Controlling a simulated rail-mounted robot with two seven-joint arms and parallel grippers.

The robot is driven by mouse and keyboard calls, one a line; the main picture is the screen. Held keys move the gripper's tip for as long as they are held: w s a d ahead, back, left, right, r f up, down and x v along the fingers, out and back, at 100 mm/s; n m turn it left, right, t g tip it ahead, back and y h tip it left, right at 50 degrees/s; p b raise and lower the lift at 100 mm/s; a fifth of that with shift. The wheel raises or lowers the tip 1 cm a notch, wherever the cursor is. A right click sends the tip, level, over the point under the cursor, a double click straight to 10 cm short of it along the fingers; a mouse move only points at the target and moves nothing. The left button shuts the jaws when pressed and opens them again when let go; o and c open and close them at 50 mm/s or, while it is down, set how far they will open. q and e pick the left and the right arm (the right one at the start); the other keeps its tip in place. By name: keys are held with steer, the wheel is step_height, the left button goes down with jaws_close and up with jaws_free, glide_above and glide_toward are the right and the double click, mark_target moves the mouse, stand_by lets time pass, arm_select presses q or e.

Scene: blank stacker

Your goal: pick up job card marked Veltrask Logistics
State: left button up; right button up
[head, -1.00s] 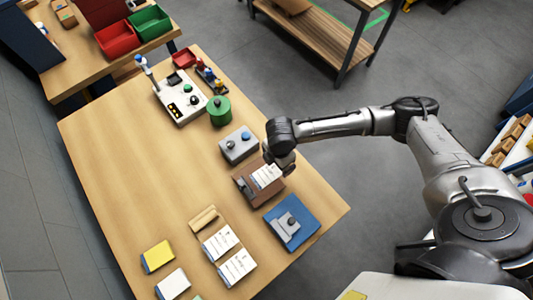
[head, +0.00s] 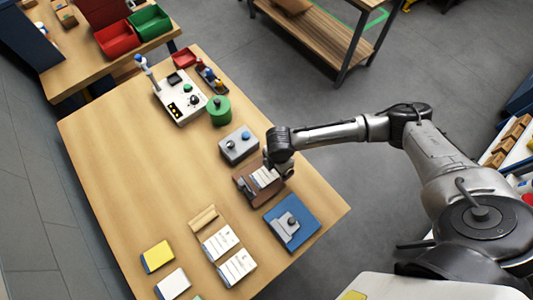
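A brown tray (head: 243,190) on the wooden table holds white cards (head: 265,177) with printed lines. Two more white printed cards lie nearer the front, one (head: 220,243) above the other (head: 238,267). The print is too small to read, so I cannot tell which card is marked Veltrask Logistics. My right gripper (head: 280,172) points down at the right part of the brown tray, over or at the cards. Its fingers are too small and dark to tell whether they are open or touching a card. My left gripper is not in view.
A grey box with knobs (head: 238,146) stands just behind the tray. A green cylinder (head: 218,111) and white control panel (head: 181,101) stand farther back. The left of the table is clear.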

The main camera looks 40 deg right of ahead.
steer(key=shift+c, duration=0.3)
steer(key=c, duration=0.9)
steer(key=shift+c, duration=0.2)
